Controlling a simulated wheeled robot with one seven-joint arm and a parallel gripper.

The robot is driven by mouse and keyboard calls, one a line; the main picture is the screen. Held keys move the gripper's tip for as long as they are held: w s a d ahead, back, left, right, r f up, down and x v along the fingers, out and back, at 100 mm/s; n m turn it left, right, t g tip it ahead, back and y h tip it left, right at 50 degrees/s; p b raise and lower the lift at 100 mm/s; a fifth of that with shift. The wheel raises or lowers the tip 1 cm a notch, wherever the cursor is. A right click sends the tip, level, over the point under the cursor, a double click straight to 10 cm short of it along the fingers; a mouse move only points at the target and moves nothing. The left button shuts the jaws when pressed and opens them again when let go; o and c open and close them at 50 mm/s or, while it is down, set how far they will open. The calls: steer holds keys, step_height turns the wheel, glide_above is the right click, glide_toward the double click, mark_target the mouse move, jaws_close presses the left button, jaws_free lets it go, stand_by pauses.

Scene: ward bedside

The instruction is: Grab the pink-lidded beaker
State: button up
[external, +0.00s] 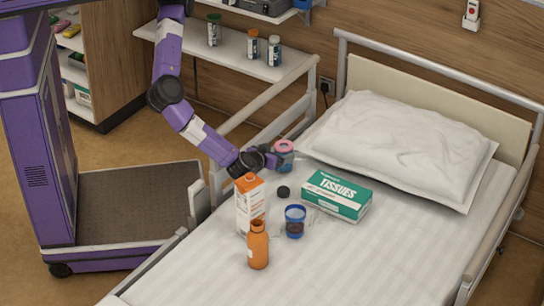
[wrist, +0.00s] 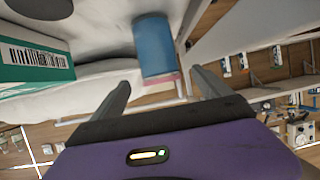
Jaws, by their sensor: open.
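The pink-lidded beaker (external: 285,161) stands upright on the bed near the side rail, left of the pillow. It has a blue body and a pink lid. In the wrist view the blue beaker (wrist: 153,46) appears upside down, with its pink lid edge low in the picture. My gripper (external: 272,159) is open at the beaker's left side. In the wrist view the beaker lines up with the gap between the two fingers of my gripper (wrist: 163,84). I cannot tell whether a finger touches it.
A tissue box (external: 337,195), a dark round lid (external: 283,192), a blue cup (external: 295,221), a white-orange carton (external: 249,205) and an orange bottle (external: 258,246) stand nearby on the bed. The pillow (external: 400,145) lies to the right. The bed rail (external: 262,108) runs behind.

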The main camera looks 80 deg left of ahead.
steer(key=x, duration=0.5)
steer(key=shift+w+a+f, duration=0.1)
steer(key=shift+w+a, duration=0.2)
steer(key=shift+c, duration=0.2)
steer(key=c, duration=1.8)
steer(key=shift+c, duration=0.2)
